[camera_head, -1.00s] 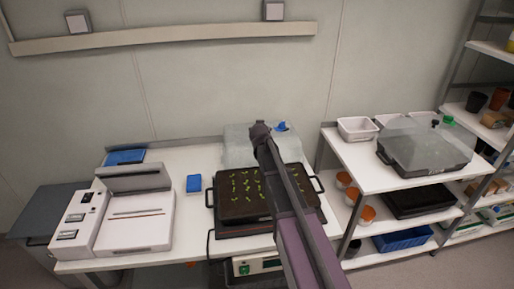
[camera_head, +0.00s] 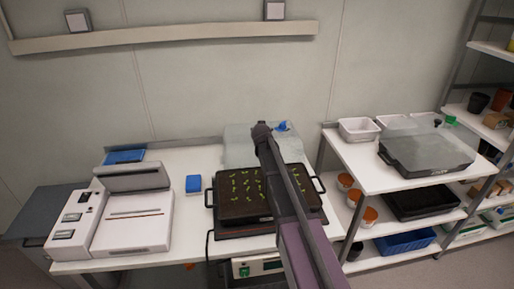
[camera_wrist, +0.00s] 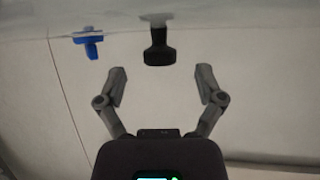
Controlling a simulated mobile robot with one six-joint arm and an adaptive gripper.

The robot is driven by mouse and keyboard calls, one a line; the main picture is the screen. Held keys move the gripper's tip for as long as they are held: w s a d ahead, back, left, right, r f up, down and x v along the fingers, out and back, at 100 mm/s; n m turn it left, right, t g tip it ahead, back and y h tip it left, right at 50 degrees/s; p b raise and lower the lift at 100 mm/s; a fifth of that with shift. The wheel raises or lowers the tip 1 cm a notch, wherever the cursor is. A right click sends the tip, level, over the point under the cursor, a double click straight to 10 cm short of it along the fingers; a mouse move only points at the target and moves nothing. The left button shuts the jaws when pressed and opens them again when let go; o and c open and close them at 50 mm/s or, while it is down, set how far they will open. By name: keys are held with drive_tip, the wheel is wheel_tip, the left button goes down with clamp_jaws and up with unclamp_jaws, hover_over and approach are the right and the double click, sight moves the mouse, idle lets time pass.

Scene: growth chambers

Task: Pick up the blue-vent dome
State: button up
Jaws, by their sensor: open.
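The blue-vent dome (camera_head: 238,145) is a clear, pale cover at the back of the white bench, behind the seedling tray (camera_head: 229,208). Its blue vent (camera_head: 282,127) shows just right of my arm, which hides part of the dome. In the wrist view the dome's pale surface (camera_wrist: 215,17) runs along the top, with the blue vent (camera_wrist: 88,42) at the left and a black knob (camera_wrist: 158,48) near the middle. My gripper (camera_wrist: 161,82) is open and empty. The knob lies beyond the fingertips, about midway between them, with no contact visible.
A second clear dome with a green vent (camera_head: 451,120) covers a black tray (camera_head: 430,158) on the right rack. White tubs (camera_head: 358,129) stand beside it. A white bench device (camera_head: 135,220) and a blue box (camera_head: 193,184) are on the left. A wall rail (camera_head: 170,37) runs above.

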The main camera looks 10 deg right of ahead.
drive_tip(key=shift+x, duration=1)
clamp_jaws()
